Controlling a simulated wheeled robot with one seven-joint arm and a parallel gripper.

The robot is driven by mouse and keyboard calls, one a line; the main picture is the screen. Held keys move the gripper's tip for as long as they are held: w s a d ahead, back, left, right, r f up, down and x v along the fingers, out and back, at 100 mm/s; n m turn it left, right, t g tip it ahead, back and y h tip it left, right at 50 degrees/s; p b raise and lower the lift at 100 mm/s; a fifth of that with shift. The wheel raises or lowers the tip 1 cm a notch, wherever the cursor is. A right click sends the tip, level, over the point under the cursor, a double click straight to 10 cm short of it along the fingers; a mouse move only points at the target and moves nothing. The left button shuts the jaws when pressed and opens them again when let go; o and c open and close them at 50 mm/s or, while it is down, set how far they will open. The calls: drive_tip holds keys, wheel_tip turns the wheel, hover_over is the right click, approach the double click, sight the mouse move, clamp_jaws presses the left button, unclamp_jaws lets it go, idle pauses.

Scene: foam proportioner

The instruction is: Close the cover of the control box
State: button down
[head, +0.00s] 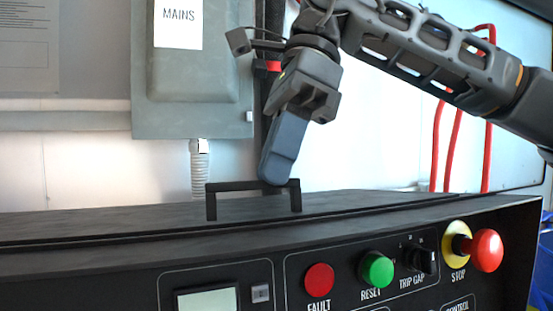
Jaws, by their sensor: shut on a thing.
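The control box (223,280) fills the lower part of the head view, with its front panel facing me. Its dark cover (110,218) lies over the top and looks nearly flat; I cannot tell if it is fully down. A black U-shaped handle (240,186) stands up from the cover. My gripper (277,178) points down at the right end of the handle's bar and is shut on it. The finger hides that corner of the bar; a second finger is not clearly visible.
The panel has a red FAULT button (319,279), a green RESET button (377,269), a TRIP GAP knob (420,260) and a red STOP button (486,250) that sticks out. A grey MAINS box (192,90) hangs on the wall behind. Red cables (437,150) run down at right.

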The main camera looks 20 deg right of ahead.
drive_tip(key=c, duration=1.2)
unclamp_jaws()
drive_tip(key=shift+s+r, duration=0.1)
drive_tip(key=shift+s, duration=0.1)
drive_tip(key=v, duration=0.7)
drive_tip(key=shift+r+b, duration=0.35)
drive_tip(key=shift+w+d, duration=0.1)
drive_tip(key=shift+d, duration=0.05)
